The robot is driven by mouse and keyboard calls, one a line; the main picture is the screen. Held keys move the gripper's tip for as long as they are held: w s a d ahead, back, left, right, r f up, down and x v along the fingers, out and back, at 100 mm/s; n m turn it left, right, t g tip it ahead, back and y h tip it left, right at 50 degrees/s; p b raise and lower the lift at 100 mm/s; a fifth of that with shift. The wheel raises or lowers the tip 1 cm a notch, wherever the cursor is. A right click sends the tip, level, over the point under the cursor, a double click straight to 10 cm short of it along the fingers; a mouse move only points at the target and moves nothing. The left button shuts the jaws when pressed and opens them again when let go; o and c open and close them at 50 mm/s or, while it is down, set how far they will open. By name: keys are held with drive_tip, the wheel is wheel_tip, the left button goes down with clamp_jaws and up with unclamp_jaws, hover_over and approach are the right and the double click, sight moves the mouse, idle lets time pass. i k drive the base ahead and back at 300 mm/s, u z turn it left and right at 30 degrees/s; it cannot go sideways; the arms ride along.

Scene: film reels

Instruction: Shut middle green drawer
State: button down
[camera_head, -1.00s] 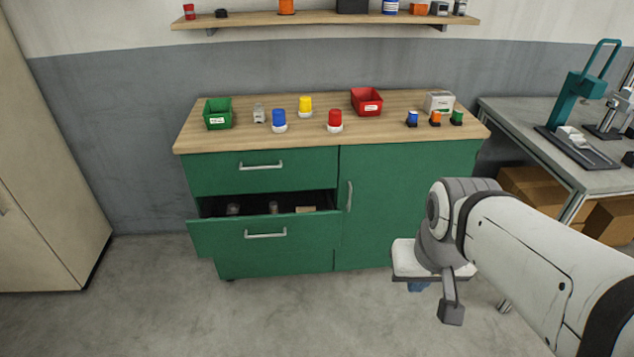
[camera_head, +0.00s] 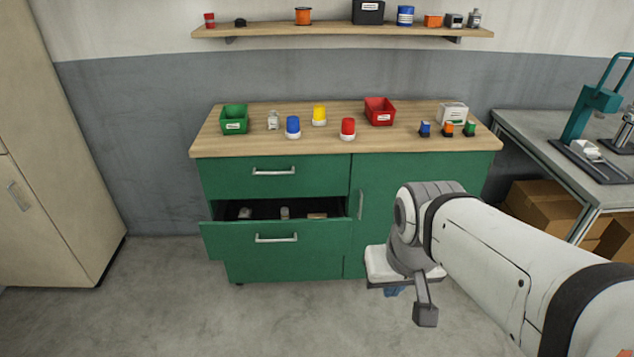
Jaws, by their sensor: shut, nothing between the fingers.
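The middle green drawer (camera_head: 228,242) of the green cabinet stands pulled out, with its front tilted in the picture and its silver handle (camera_head: 276,238) facing me. Its dark inside shows a few small items, including a pale jar (camera_head: 245,213) and a tan block (camera_head: 317,216). The top drawer (camera_head: 225,180) above it is closed. My gripper (camera_head: 426,314) hangs low at the end of my white arm, to the right of the drawer and in front of the cabinet's right door. It looks shut and empty, apart from the drawer.
The wooden worktop (camera_head: 240,147) carries a green bin (camera_head: 234,120), a red bin (camera_head: 380,112) and several coloured-lidded jars. A beige locker (camera_head: 60,150) stands at left. A grey bench (camera_head: 530,130) with boxes beneath stands at right. The floor (camera_head: 190,300) before the drawer is clear.

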sight(227, 236)
drive_tip(key=z, duration=0.05)
drive_tip(key=i, duration=1)
drive_tip(key=u, duration=0.05)
